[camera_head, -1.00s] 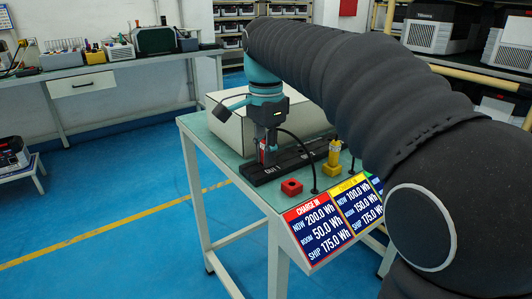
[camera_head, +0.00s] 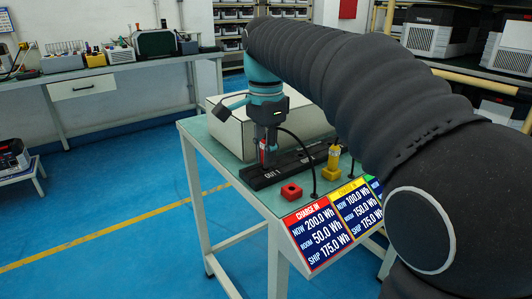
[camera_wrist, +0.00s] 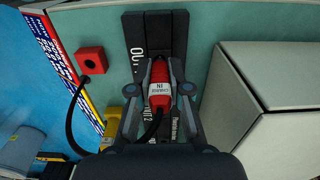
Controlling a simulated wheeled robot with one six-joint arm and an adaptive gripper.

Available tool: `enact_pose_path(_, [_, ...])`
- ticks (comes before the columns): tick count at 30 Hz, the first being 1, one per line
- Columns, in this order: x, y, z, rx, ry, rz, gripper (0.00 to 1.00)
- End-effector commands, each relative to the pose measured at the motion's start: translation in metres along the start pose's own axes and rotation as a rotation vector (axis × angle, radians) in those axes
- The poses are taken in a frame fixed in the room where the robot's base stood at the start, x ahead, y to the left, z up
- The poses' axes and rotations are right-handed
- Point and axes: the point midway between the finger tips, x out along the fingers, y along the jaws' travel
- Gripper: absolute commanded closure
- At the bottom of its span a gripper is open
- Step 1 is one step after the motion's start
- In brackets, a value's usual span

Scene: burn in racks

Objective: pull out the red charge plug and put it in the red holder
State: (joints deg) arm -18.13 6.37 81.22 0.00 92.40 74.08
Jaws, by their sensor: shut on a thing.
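The red charge plug (camera_wrist: 160,92), with a white label, is between the fingers of my gripper (camera_wrist: 160,70) in the wrist view. My gripper is shut on it. In the head view my gripper (camera_head: 267,150) points down over the black socket strip (camera_head: 258,180), and a little of the red plug (camera_head: 269,157) shows. I cannot tell whether the plug's tip is in the strip or just above it. The red holder (camera_head: 291,191) is a small block with a dark hole, empty, in front of the strip. It also shows in the wrist view (camera_wrist: 91,61), left of the gripper.
A yellow plug (camera_head: 334,156) stands in a yellow holder (camera_head: 331,174) to the right. A large pale box (camera_head: 235,128) stands behind the strip. Black cables rise from the table's front. Charge signs (camera_head: 312,235) line the front edge. The table between strip and red holder is clear.

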Motion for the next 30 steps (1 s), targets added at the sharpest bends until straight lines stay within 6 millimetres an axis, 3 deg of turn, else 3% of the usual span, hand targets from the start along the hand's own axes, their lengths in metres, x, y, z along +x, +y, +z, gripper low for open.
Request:
enact_pose_path(17, [-0.002, 0.000, 0.000, 0.000, 0.000, 0.000, 1.00])
enact_pose_path(30, [-0.016, 0.000, 0.000, 0.000, 0.000, 0.000, 1.00])
